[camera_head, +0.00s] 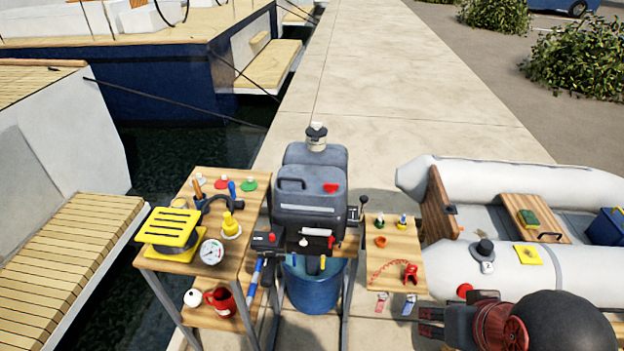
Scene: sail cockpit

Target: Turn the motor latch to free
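The grey outboard motor (312,195) stands upright in the middle of the head view, over a blue bucket (314,290). A red piece (330,188) sits on the front of its cowling, and a small red-and-white part (317,232) is below. A lever with a dark knob (363,201) stands at its right side. I cannot tell which of these is the latch, nor its setting. My gripper (430,322) is at the lower right, apart from the motor, pointing left. Its two dark fingers look spread with nothing between them.
A wooden side table (220,262) with a yellow grille, gauge and red mug stands left. A small wooden shelf (394,250) with a red shackle and tags lies between motor and gripper. A grey inflatable boat (480,183) is at right. The pier (400,80) behind is clear.

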